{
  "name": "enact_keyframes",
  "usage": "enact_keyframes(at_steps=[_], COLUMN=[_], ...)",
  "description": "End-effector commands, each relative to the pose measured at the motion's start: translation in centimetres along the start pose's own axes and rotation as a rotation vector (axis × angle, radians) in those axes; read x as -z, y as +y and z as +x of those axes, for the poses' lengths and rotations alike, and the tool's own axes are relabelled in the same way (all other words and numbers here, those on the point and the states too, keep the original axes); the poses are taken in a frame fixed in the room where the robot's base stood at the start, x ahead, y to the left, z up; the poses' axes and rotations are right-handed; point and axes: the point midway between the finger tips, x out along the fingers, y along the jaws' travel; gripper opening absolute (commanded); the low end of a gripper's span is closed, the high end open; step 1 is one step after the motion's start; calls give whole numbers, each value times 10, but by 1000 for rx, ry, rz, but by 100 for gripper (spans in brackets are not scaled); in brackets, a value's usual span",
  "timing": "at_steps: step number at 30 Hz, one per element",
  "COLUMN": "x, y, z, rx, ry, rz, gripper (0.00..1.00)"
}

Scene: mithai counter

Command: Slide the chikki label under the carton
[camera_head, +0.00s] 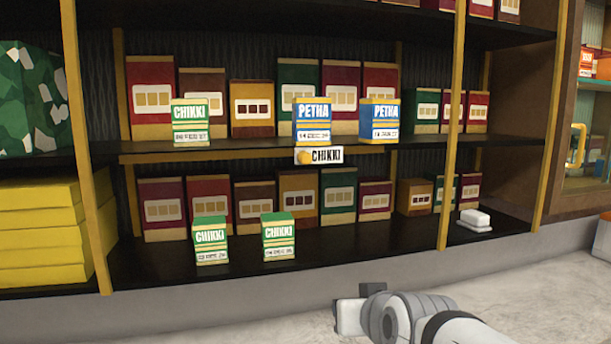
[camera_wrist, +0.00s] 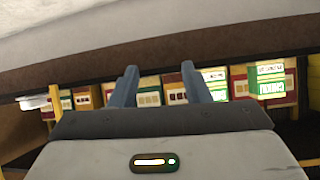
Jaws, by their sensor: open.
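The CHIKKI label (camera_head: 327,155) is a small white plate with a round yellow knob at its left end. It sits on the front edge of the middle shelf, below a blue-and-white PETHA carton (camera_head: 312,122). A green CHIKKI carton (camera_head: 190,123) stands farther left on that shelf. Two more CHIKKI cartons stand on the lower shelf, the left one (camera_head: 210,241) and the right one (camera_head: 278,238). My gripper (camera_wrist: 158,72) is open and empty in the wrist view, where the scene is upside down. The label cannot be made out there.
A second PETHA carton (camera_head: 380,121) stands to the right of the first. Rows of plain boxes fill the shelf backs. Wooden posts (camera_head: 452,125) divide the shelving. A small white object (camera_head: 475,219) lies at the lower shelf's right. Bare middle-shelf edge (camera_head: 240,154) lies left of the label.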

Motion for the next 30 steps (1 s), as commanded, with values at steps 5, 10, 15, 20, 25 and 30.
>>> enact_keyframes(at_steps=[5, 10, 15, 20, 25, 30], x=[96, 157, 184, 198, 220, 239], y=[-45, -66, -74, -75, -77, -78], z=[-1, -27, -46, -46, -31, -16], rx=[87, 106, 109, 106, 106, 108], ry=[427, 729, 882, 914, 913, 913], rz=[5, 47, 80, 87, 87, 86], gripper=[43, 43, 43, 43, 43, 43])
